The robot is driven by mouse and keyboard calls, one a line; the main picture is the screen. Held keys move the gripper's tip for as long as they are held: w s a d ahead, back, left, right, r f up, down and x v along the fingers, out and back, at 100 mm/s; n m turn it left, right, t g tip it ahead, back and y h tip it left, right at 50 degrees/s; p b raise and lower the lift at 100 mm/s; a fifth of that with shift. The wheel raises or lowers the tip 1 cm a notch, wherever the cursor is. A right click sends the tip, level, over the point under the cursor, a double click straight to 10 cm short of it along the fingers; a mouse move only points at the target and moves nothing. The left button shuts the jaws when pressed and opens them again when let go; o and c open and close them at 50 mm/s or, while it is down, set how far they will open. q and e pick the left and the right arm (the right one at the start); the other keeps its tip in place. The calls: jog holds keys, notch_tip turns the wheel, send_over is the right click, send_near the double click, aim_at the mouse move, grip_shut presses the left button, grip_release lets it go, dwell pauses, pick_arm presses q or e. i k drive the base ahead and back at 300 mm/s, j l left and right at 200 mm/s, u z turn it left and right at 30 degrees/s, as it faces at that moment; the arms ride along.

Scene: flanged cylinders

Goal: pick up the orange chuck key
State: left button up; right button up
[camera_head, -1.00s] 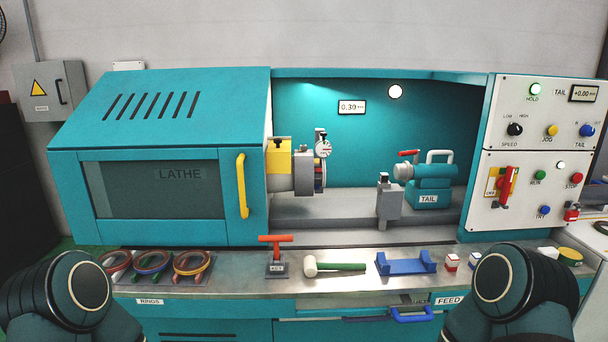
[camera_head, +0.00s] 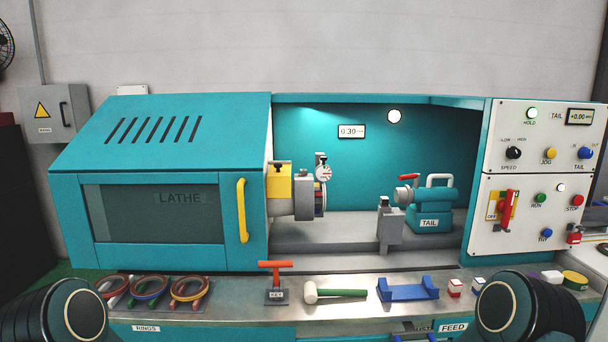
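The orange chuck key (camera_head: 276,266) stands upright in a dark holder block (camera_head: 276,296) with a small label, on the metal ledge in front of the lathe. Its orange T-handle is on top. Nothing touches it. My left arm shows only as a dark rounded link at the lower left, and my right arm as one at the lower right. Neither gripper is in the picture. Both arm links are well apart from the key.
Several coloured rings (camera_head: 150,290) lie left of the key. A mallet (camera_head: 335,293) with a green handle and a blue cradle (camera_head: 408,290) lie to its right. The lathe chuck (camera_head: 305,192) and tailstock (camera_head: 430,210) are behind. The ledge is clear between rings and key holder.

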aim_at(276, 265)
jog(key=z, duration=0.65)
jog(key=i+j+z, duration=0.1)
jog(key=j+z, duration=0.7)
jog(key=i+j, duration=0.05)
jog(key=j, duration=0.1)
